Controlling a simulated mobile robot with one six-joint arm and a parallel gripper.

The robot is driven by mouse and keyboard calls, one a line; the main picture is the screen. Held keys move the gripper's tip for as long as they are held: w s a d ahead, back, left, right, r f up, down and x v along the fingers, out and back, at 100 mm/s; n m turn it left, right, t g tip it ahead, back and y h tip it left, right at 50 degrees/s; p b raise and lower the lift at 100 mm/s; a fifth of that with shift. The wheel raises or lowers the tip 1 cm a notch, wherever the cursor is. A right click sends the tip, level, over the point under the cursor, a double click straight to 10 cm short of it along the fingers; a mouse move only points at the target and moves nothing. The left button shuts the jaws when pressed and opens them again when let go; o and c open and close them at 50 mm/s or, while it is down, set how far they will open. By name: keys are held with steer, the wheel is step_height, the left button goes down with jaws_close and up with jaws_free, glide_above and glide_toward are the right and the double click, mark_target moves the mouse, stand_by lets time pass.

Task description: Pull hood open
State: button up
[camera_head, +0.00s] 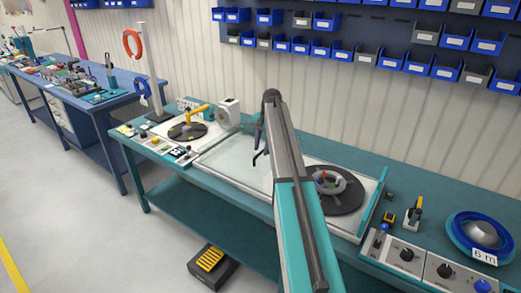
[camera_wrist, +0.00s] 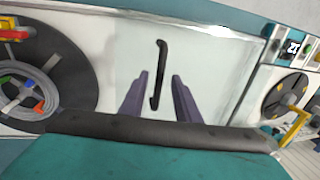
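The hood (camera_head: 222,158) looks like a clear, pale flat panel lying over the middle of the bench unit. It also shows in the wrist view (camera_wrist: 215,65). Its black bar handle (camera_wrist: 161,60) stands out against the panel in the wrist view. My gripper (camera_wrist: 160,82) is open, with one purple finger on each side of the handle's lower part in the picture. I see no contact between fingers and handle, and cannot tell how deep the handle sits between them. In the head view my arm hides most of the gripper and part of the hood.
A dark reel turntable (camera_head: 335,196) with a grey ring is right of the hood. Another turntable (camera_head: 187,131) with a yellow arm is left. A blue cable coil (camera_head: 480,232) lies far right. A black and yellow pedal (camera_head: 210,262) is on the floor. Blue bins (camera_head: 445,72) hang behind.

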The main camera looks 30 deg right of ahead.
step_height(320, 180, up, 13)
steer(key=s+d+b, duration=0.1)
steer(key=s+b, duration=0.1)
steer(key=b, duration=0.1)
steer(key=shift+s+b, duration=0.25)
steer(key=shift+b, duration=0.05)
stand_by(0.6)
